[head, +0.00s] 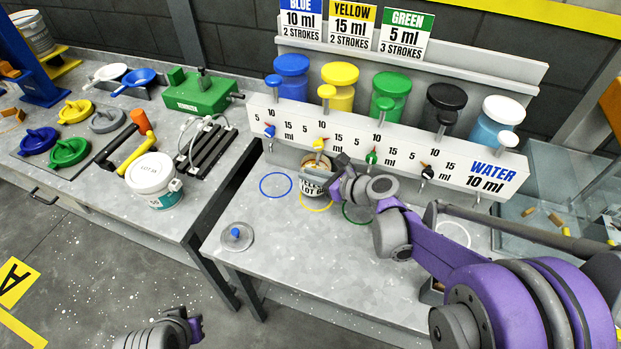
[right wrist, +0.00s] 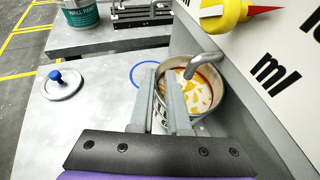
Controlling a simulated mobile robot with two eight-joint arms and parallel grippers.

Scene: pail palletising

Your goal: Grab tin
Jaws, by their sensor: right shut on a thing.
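The dispenser panel (head: 360,142) runs close behind the tin, with several taps. A white paint pail (head: 154,181) stands on the left bench, across a gap.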

